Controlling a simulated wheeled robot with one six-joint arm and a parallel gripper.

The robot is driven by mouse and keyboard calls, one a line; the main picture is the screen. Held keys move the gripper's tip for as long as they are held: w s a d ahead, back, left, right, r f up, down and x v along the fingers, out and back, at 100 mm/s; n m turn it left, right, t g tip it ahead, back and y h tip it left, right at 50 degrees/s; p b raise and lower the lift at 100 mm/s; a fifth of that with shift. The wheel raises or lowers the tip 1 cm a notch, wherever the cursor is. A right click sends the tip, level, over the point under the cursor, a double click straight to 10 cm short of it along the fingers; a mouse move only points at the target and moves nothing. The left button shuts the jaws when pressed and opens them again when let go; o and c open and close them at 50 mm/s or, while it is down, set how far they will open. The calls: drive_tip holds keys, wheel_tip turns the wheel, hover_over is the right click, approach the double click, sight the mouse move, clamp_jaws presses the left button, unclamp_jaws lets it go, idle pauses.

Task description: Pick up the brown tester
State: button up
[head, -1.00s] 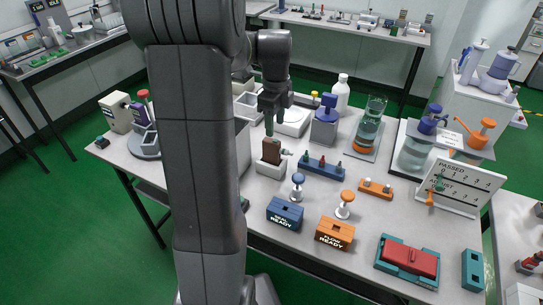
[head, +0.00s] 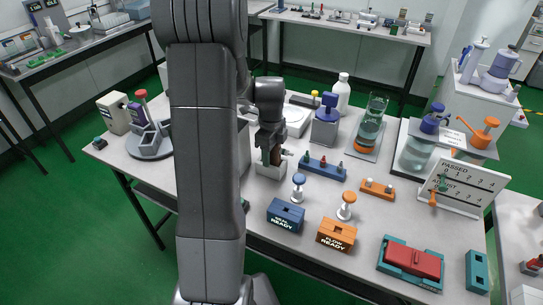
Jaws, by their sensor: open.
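The brown tester (head: 275,158) stands in a small white holder (head: 271,171) near the middle of the table. It has a small nozzle on its right side. My gripper (head: 270,146) is directly above it, pointing down, and its fingers reach down around or beside the tester's upper part. The gripper is open. The fingers hide the top of the tester, and I cannot tell whether they touch it.
A blue rack (head: 322,166) with small coloured pegs lies to the right of the holder. Blue (head: 286,215) and orange (head: 336,235) boxes stand in front. A blue-topped dispenser (head: 325,128) is behind right.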

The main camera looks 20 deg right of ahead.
drive_tip(key=shift+c, duration=0.4)
clamp_jaws()
drive_tip(key=shift+r, duration=0.15)
